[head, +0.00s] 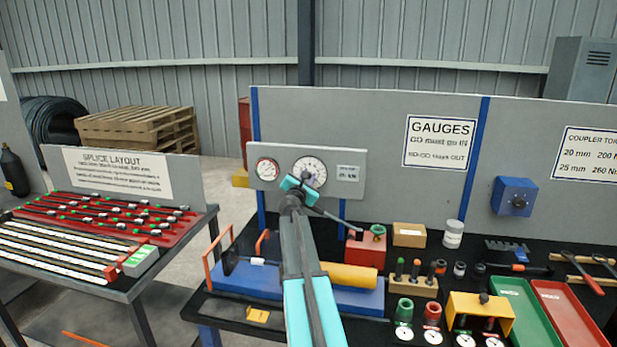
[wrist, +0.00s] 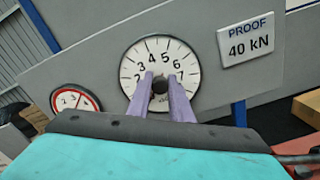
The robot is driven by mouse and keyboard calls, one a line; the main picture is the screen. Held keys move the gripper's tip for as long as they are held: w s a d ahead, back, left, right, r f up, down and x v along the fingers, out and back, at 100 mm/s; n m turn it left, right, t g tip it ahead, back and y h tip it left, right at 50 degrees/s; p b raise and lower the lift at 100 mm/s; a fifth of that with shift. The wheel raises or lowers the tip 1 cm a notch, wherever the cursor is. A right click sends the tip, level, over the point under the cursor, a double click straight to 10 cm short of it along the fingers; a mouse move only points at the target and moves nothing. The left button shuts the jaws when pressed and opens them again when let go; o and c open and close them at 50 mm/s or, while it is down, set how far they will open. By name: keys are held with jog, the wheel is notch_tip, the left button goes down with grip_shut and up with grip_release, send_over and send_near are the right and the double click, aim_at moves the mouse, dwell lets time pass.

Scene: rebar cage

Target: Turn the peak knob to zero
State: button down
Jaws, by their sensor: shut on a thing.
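The large white dial (head: 317,166) is on the grey gauge panel (head: 343,189), and its face with numbers from about 2 to 7 shows in the wrist view (wrist: 150,55). The peak knob (wrist: 160,86) is a small dark knob at the dial's middle. My gripper (head: 297,182) reaches up to the dial, and its two purple fingers (wrist: 160,82) are shut on the knob, one on each side. In the head view my gripper hides the knob. I cannot make out where any pointer on the dial stands.
A smaller red-rimmed gauge (head: 266,170) is left of the dial, and a "PROOF 40 kN" label (wrist: 250,38) is on the right. Below are a yellow cylinder (head: 350,276) on a blue base, a red block (head: 364,251) and several tools and gauges on the black bench.

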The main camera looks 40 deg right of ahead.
jog(key=shift+w+a+f, duration=0.1)
jog(key=shift+a+f, duration=0.05)
jog(key=c, duration=1.6)
grip_release()
jog(key=shift+b+v, duration=1.7)
jog(key=shift+v, duration=5.2)
